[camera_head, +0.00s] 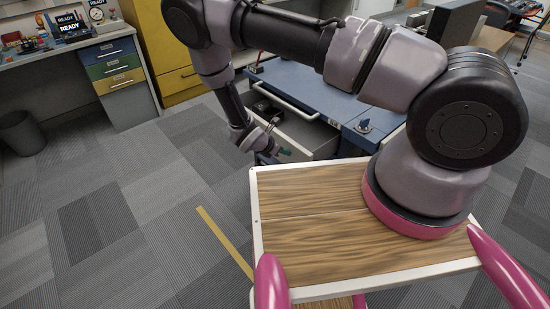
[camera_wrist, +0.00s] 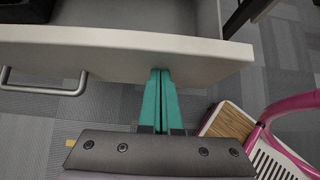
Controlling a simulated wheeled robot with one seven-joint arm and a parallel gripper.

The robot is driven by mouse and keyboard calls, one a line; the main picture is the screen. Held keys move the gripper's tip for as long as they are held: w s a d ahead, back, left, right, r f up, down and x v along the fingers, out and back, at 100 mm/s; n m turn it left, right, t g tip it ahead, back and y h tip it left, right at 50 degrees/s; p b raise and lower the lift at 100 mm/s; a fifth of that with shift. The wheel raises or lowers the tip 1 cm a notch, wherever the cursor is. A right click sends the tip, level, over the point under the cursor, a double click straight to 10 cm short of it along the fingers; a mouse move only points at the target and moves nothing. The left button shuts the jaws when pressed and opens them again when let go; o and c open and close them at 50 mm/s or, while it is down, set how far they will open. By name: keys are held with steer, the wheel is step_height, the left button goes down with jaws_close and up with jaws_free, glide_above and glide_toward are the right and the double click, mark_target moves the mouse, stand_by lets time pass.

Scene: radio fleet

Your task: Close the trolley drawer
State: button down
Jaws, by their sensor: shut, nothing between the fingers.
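The blue trolley (camera_head: 325,98) stands in the middle of the head view with its drawer (camera_head: 308,137) pulled out. In the wrist view the pale drawer front (camera_wrist: 115,50) spans the upper part, with its metal handle (camera_wrist: 45,88) at the left. My gripper (camera_head: 283,151) is shut and empty, close to the drawer front. In the wrist view its teal fingers (camera_wrist: 161,72) lie together, their tips at the drawer front right of the handle. I cannot tell whether they touch it. My arm hides part of the trolley.
A dark object (camera_head: 264,107) lies in the drawer. A yellow cabinet (camera_head: 168,45) and a workbench (camera_head: 70,45) with coloured drawers stand at the left, with a bin (camera_head: 22,133) beside them. The carpet floor at left is clear.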

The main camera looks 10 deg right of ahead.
steer(key=w+d, duration=0.2)
steer(key=d, duration=0.1)
steer(key=w+d, duration=0.3)
steer(key=d, duration=0.1)
steer(key=w+d, duration=0.2)
steer(key=d, duration=0.2)
steer(key=shift+w, duration=0.25)
